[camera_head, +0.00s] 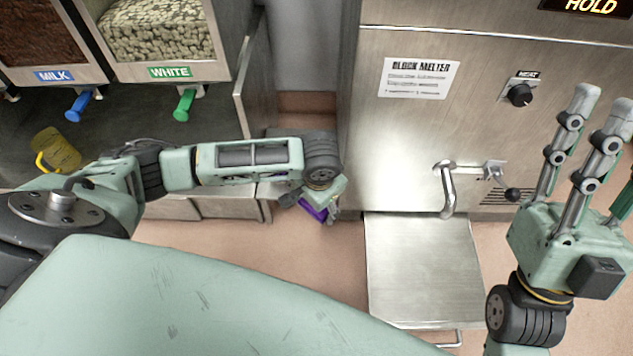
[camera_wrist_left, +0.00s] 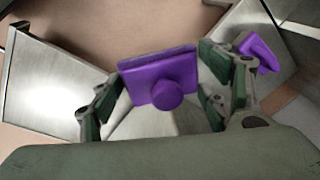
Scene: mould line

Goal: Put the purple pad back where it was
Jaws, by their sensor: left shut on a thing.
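The purple pad, a square plate with a round knob (camera_wrist_left: 175,75), is between the fingers of my left gripper (camera_wrist_left: 163,88) in the left wrist view. The gripper is shut on it. In the head view my left gripper (camera_head: 318,200) is low in the gap between the dispenser counter and the block melter. A patch of purple (camera_head: 313,211) shows under it there, mostly hidden. A second purple piece (camera_wrist_left: 258,50), bent in shape, shows beyond the right fingers in the wrist view. My right gripper (camera_head: 600,115) points up, empty, its fingers apart.
The block melter (camera_head: 400,145) has a bent handle (camera_head: 447,190), a heat knob (camera_head: 520,95) and a metal shelf (camera_head: 420,265) low in front. Dispensers with a blue tap (camera_head: 79,106) and a green tap (camera_head: 184,105) stand left, near a yellowish cup (camera_head: 57,150).

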